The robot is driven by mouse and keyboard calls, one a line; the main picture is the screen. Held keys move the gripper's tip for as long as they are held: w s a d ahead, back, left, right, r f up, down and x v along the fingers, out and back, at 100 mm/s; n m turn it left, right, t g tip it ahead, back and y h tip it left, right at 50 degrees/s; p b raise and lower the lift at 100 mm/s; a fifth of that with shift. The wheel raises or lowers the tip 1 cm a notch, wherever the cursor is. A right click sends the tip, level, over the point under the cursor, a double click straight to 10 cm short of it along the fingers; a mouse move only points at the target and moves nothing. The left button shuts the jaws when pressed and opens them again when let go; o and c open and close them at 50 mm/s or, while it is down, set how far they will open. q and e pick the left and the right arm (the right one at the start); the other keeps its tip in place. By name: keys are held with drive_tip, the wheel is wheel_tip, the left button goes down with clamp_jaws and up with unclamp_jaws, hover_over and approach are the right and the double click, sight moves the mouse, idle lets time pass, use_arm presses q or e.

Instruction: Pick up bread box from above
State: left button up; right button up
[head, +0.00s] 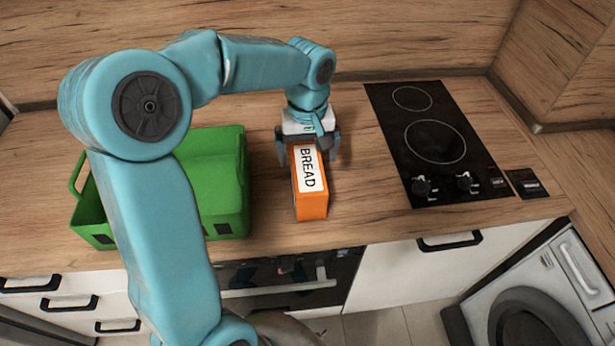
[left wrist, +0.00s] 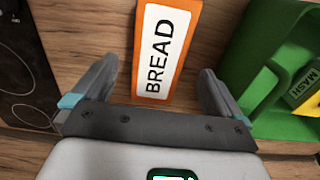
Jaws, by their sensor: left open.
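The bread box (head: 311,196) is an orange box with a white label reading BREAD, lying on the wooden worktop between the green crate and the hob. My left gripper (head: 308,150) is over its far end, pointing down, with its fingers apart on either side of the box. In the left wrist view the bread box (left wrist: 163,50) shows between the two open fingers of the left gripper (left wrist: 155,85), with gaps at both sides. My right gripper is not in view.
A green crate (head: 236,190) stands left of the box, partly hidden by my left arm. A black hob (head: 440,165) lies to the right. The worktop's front edge is close to the box.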

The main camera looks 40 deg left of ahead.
sight(308, 170)
use_arm(q)
drive_tip(key=f, duration=0.4)
drive_tip(key=shift+w+a, duration=0.25)
drive_tip(key=shift+w, duration=0.1)
drive_tip(key=shift+d+f, duration=0.1)
drive_tip(key=shift+f, duration=0.25)
drive_tip(key=shift+s+d, duration=0.1)
drive_tip(key=shift+s, duration=0.1)
drive_tip(key=shift+s+d+f+p, duration=0.1)
drive_tip(key=shift+s+f+p, duration=0.1)
drive_tip(key=shift+f+p, duration=0.15)
drive_tip(key=f, duration=0.4)
drive_tip(key=shift+w+a+f+p, duration=0.3)
drive_tip(key=shift+w+a+f, duration=0.05)
drive_tip(key=shift+w, duration=0.05)
drive_tip(key=shift+s+d+r, duration=0.15)
drive_tip(key=shift+s, duration=0.1)
drive_tip(key=shift+w, duration=0.2)
drive_tip(key=c, duration=1.3)
